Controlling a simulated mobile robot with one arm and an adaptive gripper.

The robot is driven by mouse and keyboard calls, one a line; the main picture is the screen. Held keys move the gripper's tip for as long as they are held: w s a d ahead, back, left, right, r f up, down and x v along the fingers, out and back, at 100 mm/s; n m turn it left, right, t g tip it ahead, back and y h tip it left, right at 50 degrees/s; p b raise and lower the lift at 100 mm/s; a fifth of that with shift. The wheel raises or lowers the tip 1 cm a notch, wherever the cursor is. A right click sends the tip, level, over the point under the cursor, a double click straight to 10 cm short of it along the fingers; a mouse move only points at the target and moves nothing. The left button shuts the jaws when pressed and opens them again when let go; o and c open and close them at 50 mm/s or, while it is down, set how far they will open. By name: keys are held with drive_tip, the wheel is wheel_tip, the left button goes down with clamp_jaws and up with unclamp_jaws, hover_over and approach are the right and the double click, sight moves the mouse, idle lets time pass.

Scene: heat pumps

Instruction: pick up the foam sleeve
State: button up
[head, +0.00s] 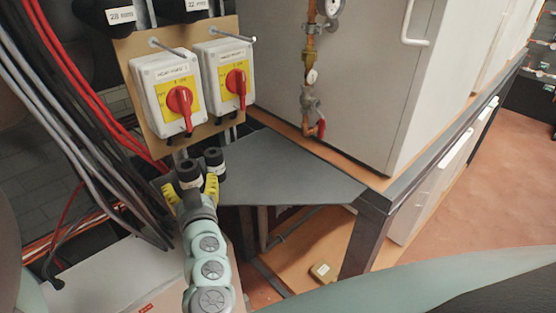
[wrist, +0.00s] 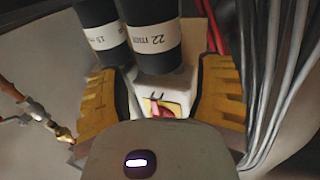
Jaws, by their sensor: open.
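A black foam sleeve (wrist: 153,36) with a white "22 mm" label is in the wrist view, its lower end between the tips of my gripper (wrist: 162,72). A second black sleeve (wrist: 97,18) with a partly readable label is to its left. In the head view, one black sleeve (head: 189,168) is between the yellow fingers of my gripper (head: 191,189), and another sleeve (head: 213,157) is just right and behind. My gripper is open around the nearer sleeve, with a gap showing beside it in the wrist view. What supports the sleeves is hidden.
A board (head: 130,55) carries two switch boxes with red knobs (head: 180,99), just behind the sleeves. More labelled black sleeves (head: 119,14) are at the top. Cables (head: 75,100) hang close on the left. A grey shelf (head: 290,165) is clear on the right.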

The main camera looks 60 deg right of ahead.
sight(192, 177)
drive_tip(key=shift+p+x, duration=0.6)
drive_tip(key=shift+x, duration=0.35)
drive_tip(key=shift+d+f+p, duration=0.1)
drive_tip(key=shift+d+p, duration=0.35)
drive_tip(key=shift+p, duration=0.2)
drive_tip(key=shift+w+d+p, duration=0.1)
drive_tip(key=shift+w+p, duration=0.25)
drive_tip(key=shift+p, duration=0.2)
drive_tip(key=shift+x, duration=1.05)
drive_tip(key=shift+w+f, duration=0.2)
drive_tip(key=shift+o, duration=0.4)
drive_tip(key=c, duration=0.5)
